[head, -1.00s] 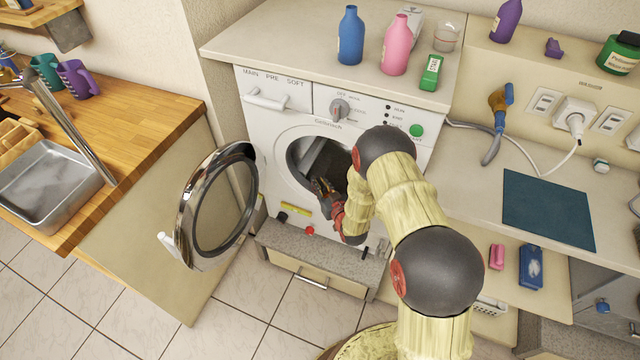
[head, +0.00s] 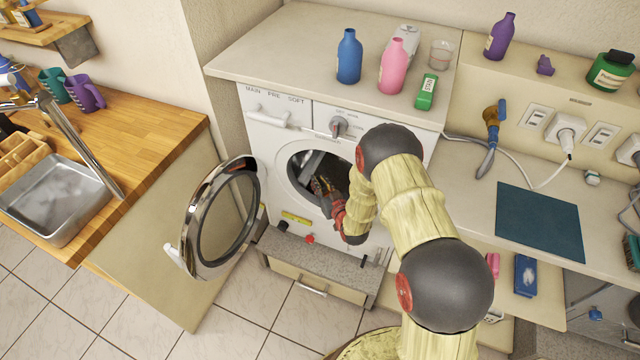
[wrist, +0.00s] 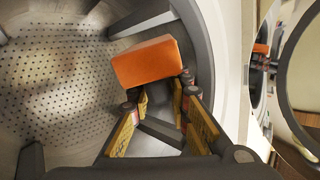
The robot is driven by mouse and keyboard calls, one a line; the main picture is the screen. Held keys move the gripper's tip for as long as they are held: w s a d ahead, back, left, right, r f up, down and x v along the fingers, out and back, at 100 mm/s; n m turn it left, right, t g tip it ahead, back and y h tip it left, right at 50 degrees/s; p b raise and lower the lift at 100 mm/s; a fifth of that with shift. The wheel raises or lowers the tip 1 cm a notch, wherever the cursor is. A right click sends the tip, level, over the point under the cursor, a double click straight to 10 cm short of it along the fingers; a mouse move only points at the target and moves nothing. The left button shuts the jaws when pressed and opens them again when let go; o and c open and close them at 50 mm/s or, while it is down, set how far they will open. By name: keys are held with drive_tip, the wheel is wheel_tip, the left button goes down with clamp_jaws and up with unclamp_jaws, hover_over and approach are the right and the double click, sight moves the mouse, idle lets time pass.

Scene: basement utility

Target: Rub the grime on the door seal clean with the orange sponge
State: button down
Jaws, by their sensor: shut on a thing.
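The orange sponge (wrist: 147,62) is held at the fingertips of my gripper (wrist: 160,94), inside the washer opening. The jaws are shut on it, one finger at each side of its near end. In the head view my gripper (head: 324,188) is at the round opening, and the sponge is hard to make out there. The grey door seal (wrist: 205,45) rings the opening, just right of the sponge in the wrist view; I cannot tell whether they touch. No grime is clearly visible on the seal. The round washer door (head: 190,225) stands open to the left.
The perforated drum (wrist: 60,85) lies behind the sponge. Bottles (head: 349,58) and a green box (head: 426,92) stand on the washer top. A wooden counter with a metal sink (head: 55,205) is at left; a shelf with a dark mat (head: 540,222) is at right.

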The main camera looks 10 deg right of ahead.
idle(0.3)
drive_tip(key=shift+m+t, duration=0.3)
drive_tip(key=shift+t, duration=0.1)
drive_tip(key=f, duration=0.1)
drive_tip(key=d+f+b, duration=0.1)
drive_tip(key=f, duration=0.1)
drive_tip(key=d+f+b, duration=0.1)
drive_tip(key=f, duration=0.1)
drive_tip(key=shift+s+f, duration=0.2)
drive_tip(key=shift+s, duration=0.15)
drive_tip(key=shift+d+f, duration=0.1)
drive_tip(key=shift+f, duration=0.1)
drive_tip(key=shift+w+a+r+y, duration=0.15)
drive_tip(key=shift+w+r, duration=0.05)
drive_tip(key=shift+r, duration=0.4)
drive_tip(key=shift+w+a+r+y, duration=0.15)
drive_tip(key=shift+r, duration=0.45)
drive_tip(key=shift+r+t, duration=0.25)
drive_tip(key=shift+t, duration=0.15)
drive_tip(key=shift+b, duration=0.35)
wheel_tip(320, 180, down, 2)
drive_tip(key=shift+f+b, duration=0.25)
drive_tip(key=shift+b, duration=0.85)
drive_tip(key=shift+f, duration=1)
